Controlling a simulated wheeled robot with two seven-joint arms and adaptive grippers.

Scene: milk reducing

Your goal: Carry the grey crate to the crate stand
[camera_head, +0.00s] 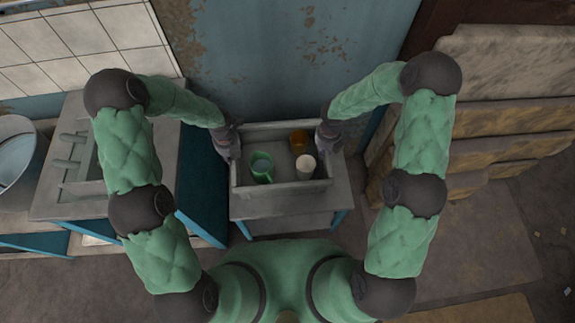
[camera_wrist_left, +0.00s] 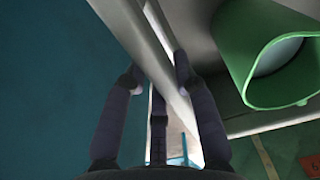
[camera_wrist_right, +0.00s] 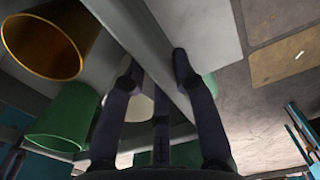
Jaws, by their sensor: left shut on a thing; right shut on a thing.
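The grey crate (camera_head: 282,195) is over a small grey-topped stand with blue legs in the head view; I cannot tell whether it touches the top. It holds a green mug (camera_head: 262,167), an amber cup (camera_head: 299,141) and a white cup (camera_head: 306,166). My left gripper (camera_head: 230,150) is shut on the crate's left wall; in the left wrist view its fingers straddle the wall (camera_wrist_left: 150,45), with the green mug (camera_wrist_left: 275,60) beside. My right gripper (camera_head: 325,137) is shut on the right wall (camera_wrist_right: 145,50); the amber cup (camera_wrist_right: 50,42) shows in the right wrist view.
The small stand (camera_head: 285,224) is below the crate. A blue wall (camera_head: 270,70) is behind; floor is open at lower right.

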